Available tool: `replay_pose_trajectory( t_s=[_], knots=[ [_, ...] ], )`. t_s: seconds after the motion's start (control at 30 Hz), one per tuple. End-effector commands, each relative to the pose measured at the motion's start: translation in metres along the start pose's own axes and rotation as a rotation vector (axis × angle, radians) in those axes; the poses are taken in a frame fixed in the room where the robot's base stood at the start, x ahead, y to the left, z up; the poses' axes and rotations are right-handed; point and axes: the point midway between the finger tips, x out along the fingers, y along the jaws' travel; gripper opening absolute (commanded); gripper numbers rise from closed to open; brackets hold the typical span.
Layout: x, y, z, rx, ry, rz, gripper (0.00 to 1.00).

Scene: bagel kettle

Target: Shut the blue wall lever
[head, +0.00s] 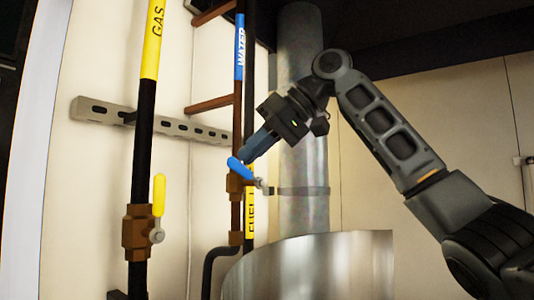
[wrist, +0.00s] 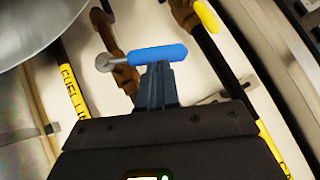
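The blue lever (head: 240,168) is on a valve of the pipe with the blue WATER label. It slants up and left from its grey pivot, neither in line with the pipe nor square across it. In the wrist view the blue lever (wrist: 158,54) lies crosswise just beyond my fingertips. My gripper (head: 247,156) comes from the upper right, with its fingertips at the upper side of the lever. In the wrist view the fingers of my gripper (wrist: 157,70) are together with no visible gap. The tips meet the lever's edge; whether they press on it I cannot tell.
A yellow lever (head: 159,194) stands upright on the GAS pipe (head: 143,130) at the left. A shiny metal kettle (head: 310,268) is below, and a thick metal duct (head: 303,150) rises behind my gripper. A slotted rail (head: 180,127) crosses the wall.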

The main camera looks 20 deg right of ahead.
Motion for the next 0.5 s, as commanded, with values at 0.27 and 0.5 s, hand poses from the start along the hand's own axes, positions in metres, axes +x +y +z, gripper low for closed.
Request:
replay_pose_trajectory(
  t_s=[0.27, 0.5],
  knots=[
    [0.019, -0.014, 0.009, -0.151, 0.000, 0.149, 0.00],
    [0.025, -0.016, 0.016, -0.234, 0.000, 0.234, 0.00]
  ],
)
